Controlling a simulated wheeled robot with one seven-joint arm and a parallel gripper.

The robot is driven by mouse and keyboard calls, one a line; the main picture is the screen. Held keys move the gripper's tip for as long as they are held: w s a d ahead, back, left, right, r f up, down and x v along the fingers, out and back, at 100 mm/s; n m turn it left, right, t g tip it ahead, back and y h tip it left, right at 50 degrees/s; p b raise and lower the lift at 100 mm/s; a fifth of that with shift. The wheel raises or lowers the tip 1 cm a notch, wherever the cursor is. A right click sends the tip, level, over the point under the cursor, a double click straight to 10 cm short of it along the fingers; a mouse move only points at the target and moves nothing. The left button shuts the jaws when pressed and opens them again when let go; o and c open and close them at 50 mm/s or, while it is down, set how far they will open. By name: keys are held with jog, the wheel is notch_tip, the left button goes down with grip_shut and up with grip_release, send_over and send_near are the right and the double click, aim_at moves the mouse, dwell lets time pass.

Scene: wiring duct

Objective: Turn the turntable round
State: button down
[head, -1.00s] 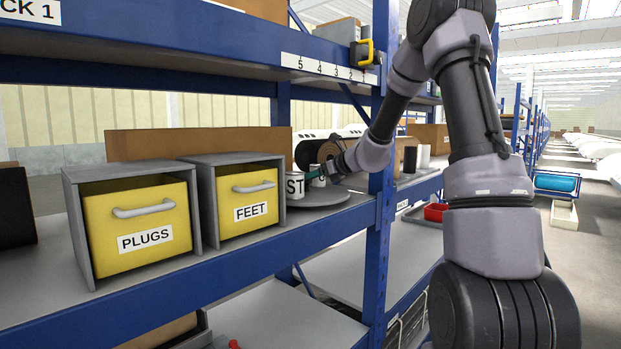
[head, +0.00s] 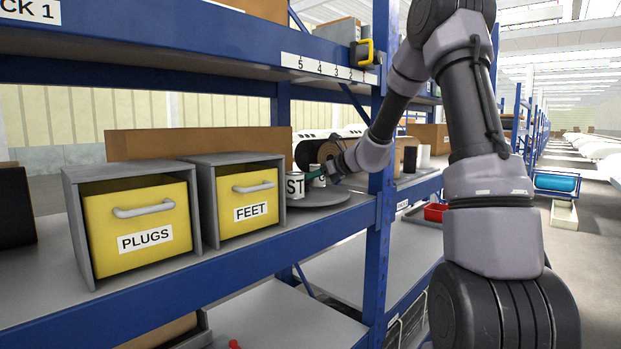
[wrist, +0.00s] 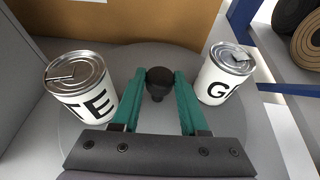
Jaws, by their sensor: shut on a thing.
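The turntable (head: 318,206) is a grey round plate on the middle shelf, right of the FEET drawer. It also shows in the wrist view (wrist: 150,55). A dark round knob (wrist: 158,80) stands up from it. My gripper (wrist: 160,78) has its green fingers shut on this knob. A white can (wrist: 80,88) with black letters ending in TE stands on the plate left of the fingers. Another white can (wrist: 224,74), its lettering starting with G, stands right of them. In the head view my gripper (head: 318,174) is small, and the knob is not clear.
The PLUGS drawer (head: 140,220) and FEET drawer (head: 247,203) are yellow, in grey housings left of the turntable. A blue rack post (head: 379,240) stands just right of it, near my arm. A brown cardboard box (wrist: 150,18) is behind the plate.

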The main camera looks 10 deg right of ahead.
jog(key=shift+w+d+n+g+y, duration=0.1)
jog(key=shift+n+g+y, duration=0.2)
jog(key=shift+n+g, duration=0.2)
dwell(0.6)
jog(key=shift+w+d+n+g+y, duration=0.1)
jog(key=shift+n+g+y, duration=0.6)
jog(key=shift+n+g, duration=0.15)
jog(key=shift+w+d+n+g+y, duration=0.15)
jog(key=shift+n+g+y, duration=0.35)
jog(key=shift+n+g, duration=0.55)
jog(key=shift+w+a+n+g+y, duration=0.1)
jog(key=shift+n+g+y, duration=0.4)
jog(key=shift+n+g, duration=1)
jog(key=shift+g, duration=0.1)
jog(key=shift+c, duration=2.2)
grip_release()
jog(key=shift+d+r, duration=0.1)
jog(key=shift+d, duration=0.05)
